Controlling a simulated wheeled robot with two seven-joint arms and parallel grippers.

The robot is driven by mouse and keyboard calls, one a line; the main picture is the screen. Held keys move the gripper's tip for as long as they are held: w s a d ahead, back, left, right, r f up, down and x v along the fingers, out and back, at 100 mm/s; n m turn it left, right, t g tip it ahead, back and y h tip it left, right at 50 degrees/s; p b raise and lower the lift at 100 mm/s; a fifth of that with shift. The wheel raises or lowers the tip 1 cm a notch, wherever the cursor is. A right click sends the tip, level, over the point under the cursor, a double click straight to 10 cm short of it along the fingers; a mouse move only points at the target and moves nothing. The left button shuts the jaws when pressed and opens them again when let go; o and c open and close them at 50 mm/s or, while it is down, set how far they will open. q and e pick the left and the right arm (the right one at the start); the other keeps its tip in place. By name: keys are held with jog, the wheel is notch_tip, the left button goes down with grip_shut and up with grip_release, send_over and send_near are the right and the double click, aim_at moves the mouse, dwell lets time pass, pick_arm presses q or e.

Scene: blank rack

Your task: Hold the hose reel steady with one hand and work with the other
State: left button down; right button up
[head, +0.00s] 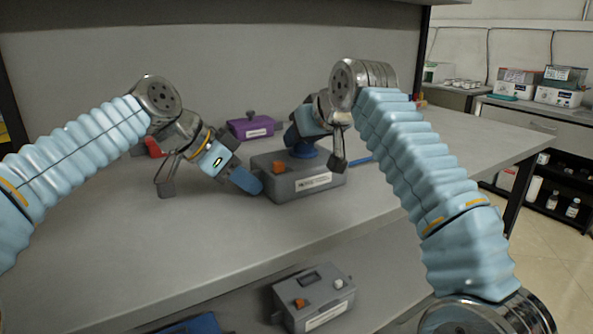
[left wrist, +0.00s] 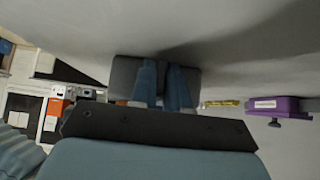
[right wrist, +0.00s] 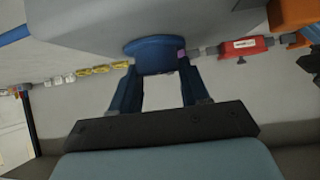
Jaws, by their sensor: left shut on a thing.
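The hose reel appears to be the grey box (head: 318,183) with an orange button, a white label and a blue round knob (head: 305,151) on top. It stands on the grey bench. My left gripper (head: 252,184) is at the box's left end, its blue fingers shut on the box; the left wrist view shows the dark grey body (left wrist: 124,75) at the fingers. My right gripper (right wrist: 158,75) points down at the knob from above. Its fingers are apart, one at each side of the knob (right wrist: 155,52); whether they press on it I cannot tell.
A purple box (head: 250,128) stands behind on the bench, and a red box (head: 153,147) is partly hidden behind my left arm. Another grey box (head: 314,298) sits on the lower shelf. The bench front (head: 150,240) is clear.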

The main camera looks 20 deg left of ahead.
jog(key=c, duration=0.3)
jog(key=shift+m+t+h, duration=0.6)
jog(key=shift+m, duration=0.3)
jog(key=shift+m+t+h, duration=0.3)
jog(key=shift+m+h, duration=0.1)
jog(key=shift+m, duration=0.1)
jog(key=o, duration=0.8)
jog(key=shift+c, duration=0.2)
jog(key=shift+d, duration=0.1)
